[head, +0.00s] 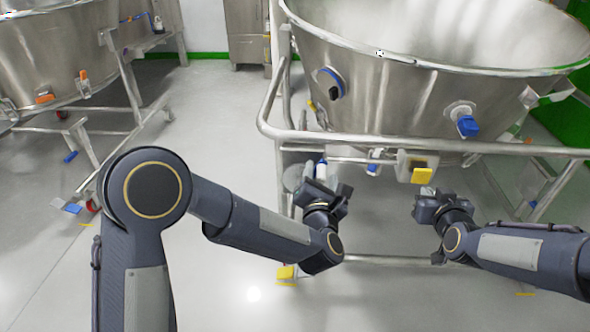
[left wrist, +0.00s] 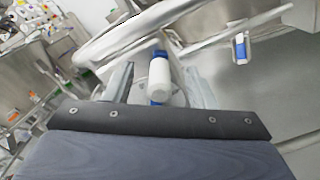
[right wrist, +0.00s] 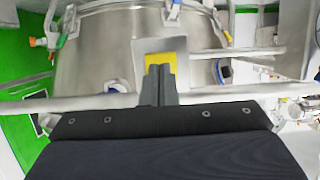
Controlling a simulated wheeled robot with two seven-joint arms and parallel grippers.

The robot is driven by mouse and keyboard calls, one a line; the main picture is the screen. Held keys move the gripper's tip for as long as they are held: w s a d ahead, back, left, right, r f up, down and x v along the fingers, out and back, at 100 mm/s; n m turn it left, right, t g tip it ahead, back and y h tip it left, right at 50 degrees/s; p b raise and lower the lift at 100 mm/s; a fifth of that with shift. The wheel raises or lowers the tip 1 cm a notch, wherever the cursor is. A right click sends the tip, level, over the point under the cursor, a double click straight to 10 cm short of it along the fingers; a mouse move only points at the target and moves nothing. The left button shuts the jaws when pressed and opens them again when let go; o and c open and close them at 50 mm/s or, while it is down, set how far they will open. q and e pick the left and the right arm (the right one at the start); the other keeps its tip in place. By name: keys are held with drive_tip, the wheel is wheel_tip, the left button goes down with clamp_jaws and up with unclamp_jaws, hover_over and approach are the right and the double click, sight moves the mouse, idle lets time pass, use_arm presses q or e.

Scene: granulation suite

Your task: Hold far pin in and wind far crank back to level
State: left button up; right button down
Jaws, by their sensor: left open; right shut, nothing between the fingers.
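A white handle with blue ends (head: 321,168), seemingly a crank grip, is under the trolley rail. In the left wrist view the handle (left wrist: 159,78) stands between the fingers of my left gripper (left wrist: 157,84). The gripper (head: 325,188) is open; contact cannot be told. A yellow piece (head: 422,175), possibly the pin's, is on a pale plate (head: 404,160) below the rail. My right gripper (head: 427,192) is shut and empty just below it. In the right wrist view its fingertips (right wrist: 160,72) overlap the yellow piece (right wrist: 166,58); touching cannot be told.
A large steel bowl (head: 385,90) sits in a tubular frame, its rail (head: 470,147) crossing above both grippers. Another blue-and-white piece (head: 374,163) hangs between them. A second steel vessel (head: 60,55) stands at left. The floor (head: 215,110) between is clear.

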sight(421, 178)
drive_tip(key=shift+w, duration=0.15)
drive_tip(key=shift+w, duration=1.8)
use_arm(q)
clamp_jaws()
use_arm(e)
drive_tip(key=shift+w, duration=0.1)
use_arm(q)
drive_tip(key=shift+w+a, duration=0.1)
drive_tip(key=shift+w, duration=0.05)
use_arm(e)
drive_tip(key=shift+r, duration=0.1)
use_arm(q)
drive_tip(key=a+n, duration=0.1)
drive_tip(key=n, duration=0.1)
drive_tip(key=a+r+n, duration=0.1)
drive_tip(key=a+n, duration=0.2)
drive_tip(key=shift+w+r+n, duration=0.1)
drive_tip(key=shift+r+n, duration=0.2)
idle(0.5)
